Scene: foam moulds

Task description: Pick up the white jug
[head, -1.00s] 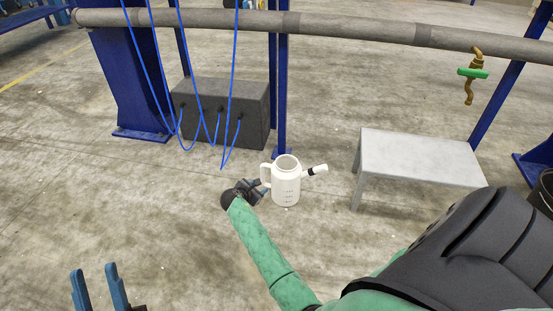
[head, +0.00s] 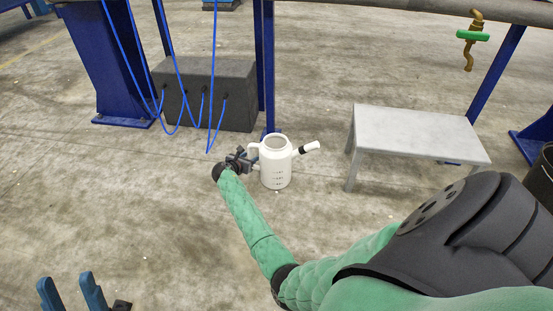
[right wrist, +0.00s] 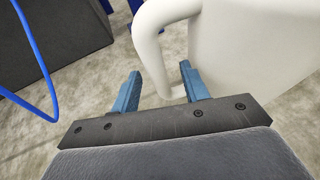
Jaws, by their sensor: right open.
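The white jug (head: 276,165) stands upright on the concrete floor, its handle on the left and its spout with a dark band on the right. My right gripper (head: 246,157) is at the jug's handle side, at the end of the green arm. In the right wrist view the jug (right wrist: 255,45) fills the upper right, and its handle (right wrist: 150,45) curves down between and beyond the two blue fingers of my right gripper (right wrist: 158,92). The fingers are open; I cannot tell whether they touch the handle. My left gripper (head: 70,293) shows two blue fingers apart at the lower left, empty.
A grey box (head: 205,90) with blue hoses stands behind the jug, beside a blue post (head: 265,70). A light grey bench (head: 415,130) stands to the right, below a brass tap (head: 472,40). The floor left of my right arm is clear.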

